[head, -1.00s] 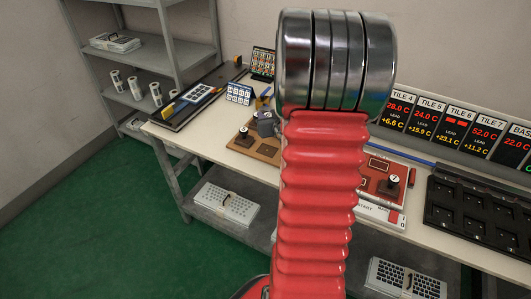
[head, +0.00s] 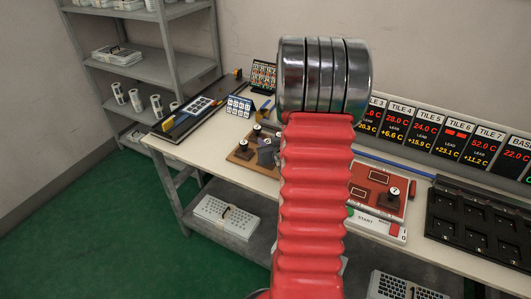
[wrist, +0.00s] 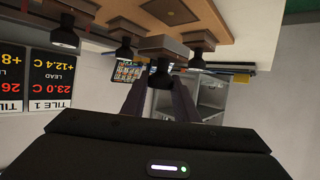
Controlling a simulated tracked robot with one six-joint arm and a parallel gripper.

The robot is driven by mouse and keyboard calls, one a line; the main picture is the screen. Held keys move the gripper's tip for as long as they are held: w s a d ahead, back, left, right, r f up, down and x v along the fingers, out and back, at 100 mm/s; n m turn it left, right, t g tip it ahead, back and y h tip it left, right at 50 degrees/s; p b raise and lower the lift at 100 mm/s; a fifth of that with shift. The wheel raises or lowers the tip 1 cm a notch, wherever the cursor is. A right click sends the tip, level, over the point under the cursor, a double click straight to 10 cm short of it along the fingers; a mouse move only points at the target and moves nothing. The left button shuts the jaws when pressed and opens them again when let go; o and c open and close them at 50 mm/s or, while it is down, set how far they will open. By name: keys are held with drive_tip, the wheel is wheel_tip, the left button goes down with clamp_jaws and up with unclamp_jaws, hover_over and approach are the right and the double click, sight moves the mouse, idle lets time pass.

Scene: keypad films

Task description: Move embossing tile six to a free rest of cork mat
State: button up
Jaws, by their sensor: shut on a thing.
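The cork mat (head: 248,166) lies on the bench left of my red arm, with several dark tiles with round knobs on it. It also shows at the top of the wrist view (wrist: 215,20), which is upside down. My gripper (head: 266,155) is over the mat, partly hidden by my arm. In the wrist view my gripper (wrist: 162,88) is shut on the black knob of a dark tile (wrist: 160,47). Its number is not readable. Neighbouring tiles stand close on both sides, one at the right (wrist: 195,42). I cannot tell whether the held tile touches the mat.
A red press panel (head: 375,180) with a tile marked 7 is right of my arm. A black slotted rack (head: 475,230) lies farther right. Temperature displays (head: 440,130) stand along the wall. A small blue-and-white calendar (head: 239,106) stands behind the mat.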

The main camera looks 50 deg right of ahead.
drive_tip(key=shift+f, duration=2.1)
drive_tip(key=shift+f, duration=0.1)
drive_tip(key=o, duration=1.2)
drive_tip(key=shift+c, duration=0.2)
